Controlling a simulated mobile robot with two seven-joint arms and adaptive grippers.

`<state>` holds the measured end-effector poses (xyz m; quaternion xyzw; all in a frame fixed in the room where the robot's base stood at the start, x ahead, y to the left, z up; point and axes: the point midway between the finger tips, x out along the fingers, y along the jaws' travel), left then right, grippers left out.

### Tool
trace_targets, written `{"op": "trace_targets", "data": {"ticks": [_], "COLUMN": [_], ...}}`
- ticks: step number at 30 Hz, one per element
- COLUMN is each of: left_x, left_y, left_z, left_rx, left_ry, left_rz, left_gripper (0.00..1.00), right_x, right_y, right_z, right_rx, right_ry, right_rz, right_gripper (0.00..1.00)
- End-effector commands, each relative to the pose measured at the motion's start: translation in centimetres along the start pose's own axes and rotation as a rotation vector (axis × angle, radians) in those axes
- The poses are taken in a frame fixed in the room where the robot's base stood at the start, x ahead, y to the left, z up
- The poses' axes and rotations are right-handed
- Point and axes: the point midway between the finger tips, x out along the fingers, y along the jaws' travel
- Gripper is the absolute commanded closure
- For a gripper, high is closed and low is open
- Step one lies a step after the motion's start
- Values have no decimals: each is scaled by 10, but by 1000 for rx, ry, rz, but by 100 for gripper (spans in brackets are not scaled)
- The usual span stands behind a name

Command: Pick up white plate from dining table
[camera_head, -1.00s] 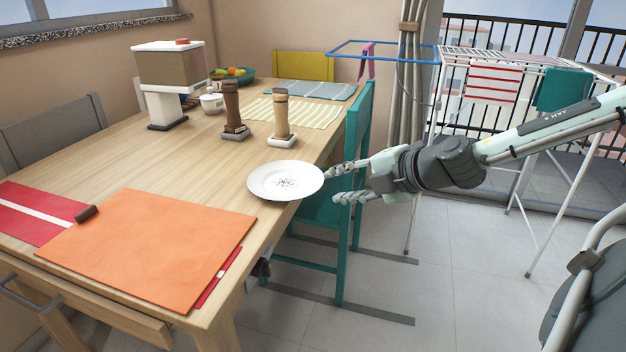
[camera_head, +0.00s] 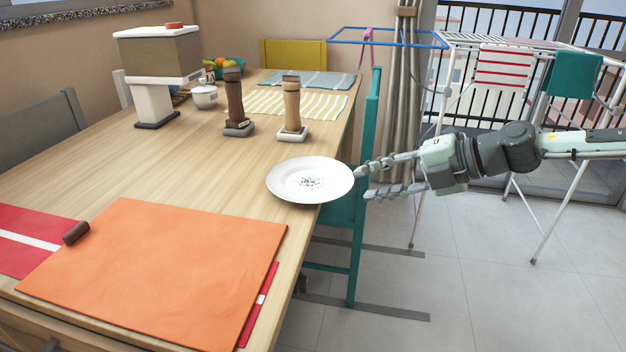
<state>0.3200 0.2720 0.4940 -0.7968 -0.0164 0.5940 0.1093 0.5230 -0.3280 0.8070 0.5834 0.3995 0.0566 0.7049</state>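A white plate (camera_head: 310,179) with a small dark pattern at its centre lies at the right edge of the wooden dining table (camera_head: 170,165), its rim reaching over the edge. My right gripper (camera_head: 362,184) comes in from the right, level with the plate. Its fingers are open, one above the other, with the fingertips right at the plate's right rim. I cannot tell whether they touch it. My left gripper is not in view.
An orange mat (camera_head: 160,265) covers the near table. Two wooden mills (camera_head: 292,105) (camera_head: 235,100) stand behind the plate. A teal chair (camera_head: 357,240) stands close under the gripper. A drying rack (camera_head: 500,45) is at the back right, with clear floor before it.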

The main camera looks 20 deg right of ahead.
Motion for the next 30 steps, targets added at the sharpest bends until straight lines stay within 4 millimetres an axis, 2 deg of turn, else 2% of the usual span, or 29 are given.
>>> {"op": "trace_targets", "data": {"ticks": [8, 15, 24, 30], "left_x": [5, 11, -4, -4], "left_y": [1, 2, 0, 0], "left_z": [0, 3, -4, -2], "left_rx": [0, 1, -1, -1], "left_ry": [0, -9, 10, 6], "left_rz": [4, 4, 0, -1], "left_gripper": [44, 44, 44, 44], "right_x": [13, 36, 56, 60], "right_y": [-2, -6, -3, -3], "right_z": [1, 1, 1, 3], "right_rx": [3, 4, 3, 3], "right_ry": [-1, -1, 2, -5], "right_rz": [1, 4, 8, 4], "right_gripper": [68, 68, 68, 68]}}
